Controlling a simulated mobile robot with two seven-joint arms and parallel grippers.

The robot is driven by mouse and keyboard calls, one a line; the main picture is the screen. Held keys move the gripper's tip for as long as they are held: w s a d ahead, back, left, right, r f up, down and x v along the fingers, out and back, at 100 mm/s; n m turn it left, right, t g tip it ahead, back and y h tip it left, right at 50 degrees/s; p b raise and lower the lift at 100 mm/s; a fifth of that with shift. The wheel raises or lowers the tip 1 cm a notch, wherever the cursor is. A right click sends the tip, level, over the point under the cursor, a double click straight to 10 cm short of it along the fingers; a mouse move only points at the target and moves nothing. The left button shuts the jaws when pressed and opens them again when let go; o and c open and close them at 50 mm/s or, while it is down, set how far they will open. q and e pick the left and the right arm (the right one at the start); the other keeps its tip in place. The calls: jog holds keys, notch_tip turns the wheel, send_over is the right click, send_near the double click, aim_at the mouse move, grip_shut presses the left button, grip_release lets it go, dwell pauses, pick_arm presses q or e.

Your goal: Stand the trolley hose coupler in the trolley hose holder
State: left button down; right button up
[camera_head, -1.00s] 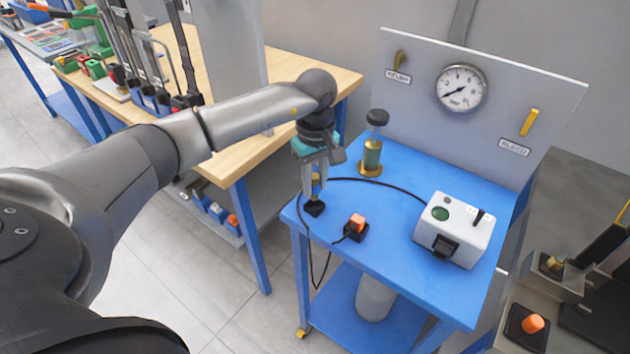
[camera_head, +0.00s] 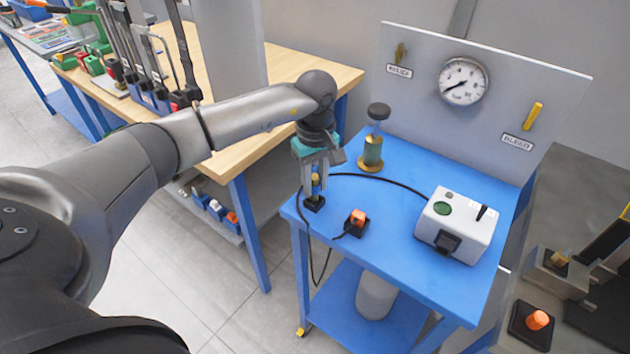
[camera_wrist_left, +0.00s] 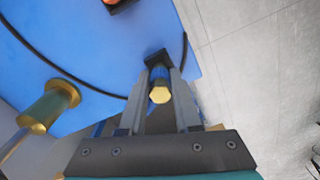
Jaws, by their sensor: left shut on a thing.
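The trolley hose coupler (camera_head: 316,180) is a small brass-ended piece with a blue body. My left gripper (camera_head: 315,190) points down and is shut on it. In the left wrist view the coupler (camera_wrist_left: 159,93) sits between the two fingers, brass end toward the camera. The small black block at the fingertips, probably the trolley hose holder (camera_head: 314,204), is on the near left corner of the blue trolley top. It also shows in the left wrist view (camera_wrist_left: 157,57). The coupler looks roughly upright over it; I cannot tell whether it is seated. My right gripper is out of view.
A black block with an orange plug (camera_head: 358,217) is just right of the gripper. A brass cylinder with a black knob (camera_head: 372,150) stands behind. A black hose (camera_head: 385,180) runs to the white box (camera_head: 455,226). A gauge panel (camera_head: 500,140) closes the back.

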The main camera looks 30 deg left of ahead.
pick_arm(q)
jog(key=shift+f+b, duration=0.65)
jog(key=shift+f, duration=0.15)
jog(key=c, duration=0.5)
grip_release()
jog(key=shift+c, duration=0.2)
jog(key=shift+r, duration=0.1)
notch_tip(320, 180, up, 15)
jog(key=p, duration=0.1)
jog(key=shift+d, duration=0.1)
